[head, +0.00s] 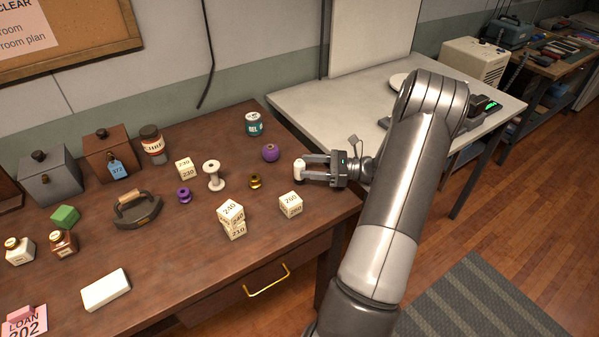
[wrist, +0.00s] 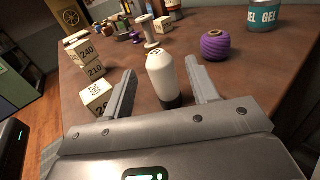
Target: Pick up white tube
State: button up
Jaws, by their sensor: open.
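The white tube (wrist: 161,76) stands upright on the brown table, with a dark band at its bottom, in the wrist view. In the head view the white tube (head: 299,170) shows at the right end of the table, at the tips of my gripper. My gripper (wrist: 160,88) is open, with one finger on each side of the tube. In the head view my gripper (head: 304,169) reaches in from the right, low over the table. I cannot tell whether either finger touches the tube.
A purple yarn ball (wrist: 216,46) and a teal GEL can (wrist: 263,15) stand right of the tube. Numbered cubes (wrist: 95,96) stand close on the left. A white spool (head: 213,175), a gold spool (head: 255,181) and an iron (head: 136,209) are further left. A pale table (head: 345,100) adjoins behind.

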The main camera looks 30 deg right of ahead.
aim_at(299, 164)
jog(key=x, duration=0.3)
jog(key=shift+w+a+r, duration=0.15)
jog(key=shift+w, duration=0.05)
jog(key=shift+c, duration=0.5)
jog(key=c, duration=0.7)
